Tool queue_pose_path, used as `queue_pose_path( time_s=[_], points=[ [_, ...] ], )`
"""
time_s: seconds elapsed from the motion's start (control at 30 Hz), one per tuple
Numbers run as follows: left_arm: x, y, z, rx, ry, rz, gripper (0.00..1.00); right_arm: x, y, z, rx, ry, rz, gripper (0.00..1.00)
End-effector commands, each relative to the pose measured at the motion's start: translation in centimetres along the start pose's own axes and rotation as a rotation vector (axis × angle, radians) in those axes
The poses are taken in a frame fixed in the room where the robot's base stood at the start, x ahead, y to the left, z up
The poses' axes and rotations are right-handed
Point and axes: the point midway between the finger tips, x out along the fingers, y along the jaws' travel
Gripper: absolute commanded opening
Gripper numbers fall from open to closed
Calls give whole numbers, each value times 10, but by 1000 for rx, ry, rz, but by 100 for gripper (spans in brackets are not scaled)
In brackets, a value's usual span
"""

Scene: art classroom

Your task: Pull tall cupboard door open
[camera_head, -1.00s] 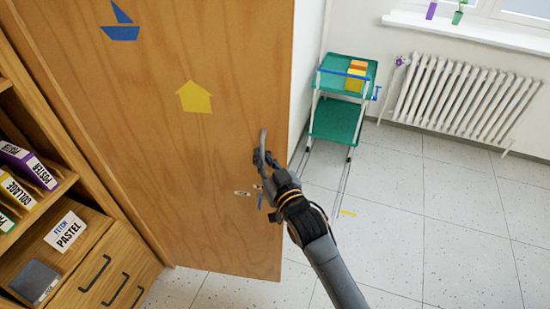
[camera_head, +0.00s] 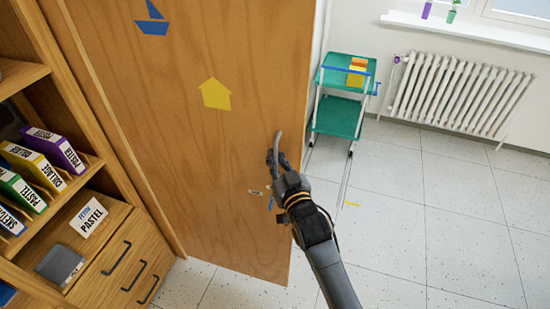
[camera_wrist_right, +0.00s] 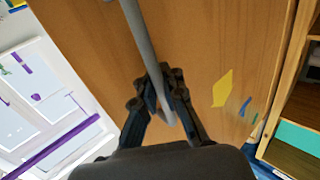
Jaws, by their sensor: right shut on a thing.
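The tall cupboard door (camera_head: 190,160) is a wooden panel with a blue boat and a yellow house shape on it. It stands swung out from the cupboard, and shelves show to its left. A grey bar handle (camera_head: 278,140) is near its right edge. My right gripper (camera_head: 277,160) is shut on the handle; the wrist view shows the fingers (camera_wrist_right: 162,100) around the bar (camera_wrist_right: 140,35). My left gripper is not in view.
Open shelves with labelled boxes (camera_head: 45,165) and drawers (camera_head: 125,270) stand at the left. A green trolley (camera_head: 338,115) stands behind the door's right edge, near a white radiator (camera_head: 455,100). The tiled floor (camera_head: 430,220) at the right is clear.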

Motion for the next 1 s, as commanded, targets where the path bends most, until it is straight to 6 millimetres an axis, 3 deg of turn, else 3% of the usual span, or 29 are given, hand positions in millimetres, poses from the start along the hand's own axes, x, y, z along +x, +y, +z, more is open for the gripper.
queue_pose_path(
  time_s=[0.03,0.1,0.13,0.53,0.67,1.0],
  points=[
    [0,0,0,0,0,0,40,0,3,0,-5,1,5,0],
    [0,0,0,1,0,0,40,0,3,0,-5,1,5,17],
    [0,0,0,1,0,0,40,0,3,0,-5,1,5,20],
    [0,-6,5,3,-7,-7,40,-7,1,1,-1,-1,2,20],
    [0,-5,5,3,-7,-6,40,-27,2,2,-1,-2,2,20],
    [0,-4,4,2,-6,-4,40,-98,3,1,-2,-1,3,20]
  ],
)
